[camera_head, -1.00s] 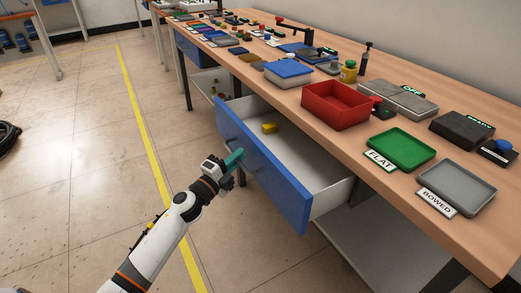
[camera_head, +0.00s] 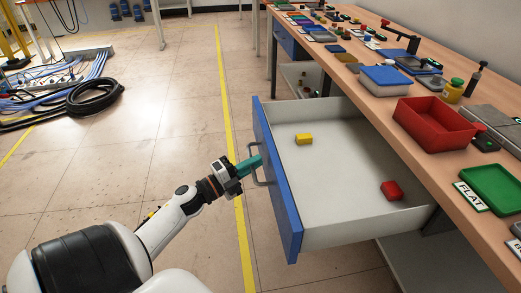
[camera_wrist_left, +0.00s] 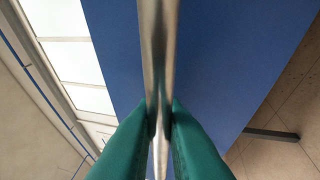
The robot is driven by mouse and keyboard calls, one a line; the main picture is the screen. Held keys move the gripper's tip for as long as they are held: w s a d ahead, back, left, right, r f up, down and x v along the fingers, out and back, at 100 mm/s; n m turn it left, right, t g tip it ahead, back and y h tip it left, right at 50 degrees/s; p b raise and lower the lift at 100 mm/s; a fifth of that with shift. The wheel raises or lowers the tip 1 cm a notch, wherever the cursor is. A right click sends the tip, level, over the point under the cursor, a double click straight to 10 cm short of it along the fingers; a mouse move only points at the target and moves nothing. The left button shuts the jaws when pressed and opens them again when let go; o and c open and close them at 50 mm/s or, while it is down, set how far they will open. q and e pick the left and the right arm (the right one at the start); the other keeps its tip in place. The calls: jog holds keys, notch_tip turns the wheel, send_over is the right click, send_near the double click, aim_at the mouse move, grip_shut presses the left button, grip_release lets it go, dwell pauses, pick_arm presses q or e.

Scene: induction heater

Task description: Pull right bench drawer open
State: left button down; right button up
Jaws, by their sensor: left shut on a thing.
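The right bench drawer stands far out from the bench, with a blue front (camera_head: 279,185) and a white inside (camera_head: 340,150). Its metal bar handle (camera_head: 256,177) is on the blue front. My left gripper (camera_head: 250,166), with teal fingers, is shut on the handle. In the left wrist view the teal fingers (camera_wrist_left: 160,125) close around the metal bar (camera_wrist_left: 157,50) in front of the blue panel (camera_wrist_left: 215,60). A yellow block (camera_head: 304,139) and a red block (camera_head: 392,190) lie in the drawer. My right gripper is not in view.
The wooden bench top (camera_head: 400,88) carries a red bin (camera_head: 435,125), a green tray (camera_head: 492,186) and a blue-lidded box (camera_head: 385,80). Black coiled hoses (camera_head: 95,97) lie on the floor at the left. The floor (camera_head: 130,165) around the yellow line is mostly clear.

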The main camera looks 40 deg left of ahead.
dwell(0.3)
pick_arm(q)
jog(key=c, duration=1.5)
grip_release()
jog(key=v, duration=1.2)
jog(key=shift+p, duration=0.4)
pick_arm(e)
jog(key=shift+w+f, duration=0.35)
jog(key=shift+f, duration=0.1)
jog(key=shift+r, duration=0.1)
